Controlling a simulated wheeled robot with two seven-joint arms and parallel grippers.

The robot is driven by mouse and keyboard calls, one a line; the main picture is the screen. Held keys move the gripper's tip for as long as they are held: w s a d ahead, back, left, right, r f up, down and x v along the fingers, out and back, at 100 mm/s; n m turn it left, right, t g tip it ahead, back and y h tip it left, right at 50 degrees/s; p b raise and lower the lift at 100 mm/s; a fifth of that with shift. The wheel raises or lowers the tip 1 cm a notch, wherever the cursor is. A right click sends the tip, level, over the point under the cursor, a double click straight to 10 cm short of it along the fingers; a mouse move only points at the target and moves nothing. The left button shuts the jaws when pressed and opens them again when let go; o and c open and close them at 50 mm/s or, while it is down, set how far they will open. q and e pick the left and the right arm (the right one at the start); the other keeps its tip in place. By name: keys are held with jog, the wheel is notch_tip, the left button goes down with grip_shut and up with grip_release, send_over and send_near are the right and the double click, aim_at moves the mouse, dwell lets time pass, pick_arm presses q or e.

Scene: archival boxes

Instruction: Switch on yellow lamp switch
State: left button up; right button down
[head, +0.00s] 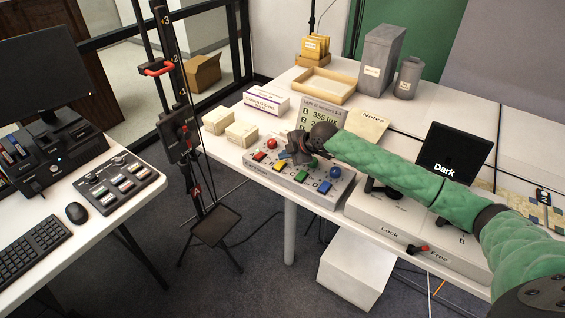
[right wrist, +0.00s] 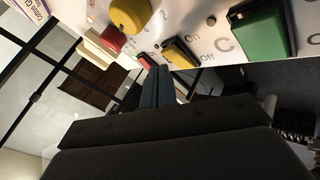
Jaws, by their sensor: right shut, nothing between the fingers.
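The yellow lamp switch (head: 280,164) is a rocker on the grey switch box (head: 250,164) on the white table. It also shows in the right wrist view (right wrist: 180,53), with "On" and "Off" printed beside it. I cannot tell which side is pressed. A round yellow lamp (right wrist: 130,14) shows beyond it, hidden behind my gripper in the head view. My right gripper (head: 293,155) is shut and empty, just above the box near the yellow switch. In the right wrist view its fingertips (right wrist: 160,72) are between the red and yellow switches. Contact is unclear. My left gripper is not in view.
A red switch (head: 259,156), a green switch (head: 301,176) and a blue switch (head: 324,187) flank the yellow one. A black screen (head: 455,153) reading "Dark" stands right. Cartons (head: 241,134) sit left.

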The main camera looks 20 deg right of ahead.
jog(key=shift+f, duration=0.15)
jog(key=shift+f, duration=0.3)
jog(key=shift+f, duration=0.35)
dwell(0.8)
jog(key=shift+r, duration=0.1)
jog(key=shift+r+p, duration=0.5)
jog(key=shift+r, duration=0.2)
jog(key=r+p, duration=0.2)
jog(key=r, duration=0.1)
jog(key=r+p, duration=0.1)
jog(key=r, duration=0.1)
jog(key=shift+s+a+p, duration=0.25)
jog(key=shift+a+p, duration=0.05)
dwell(0.6)
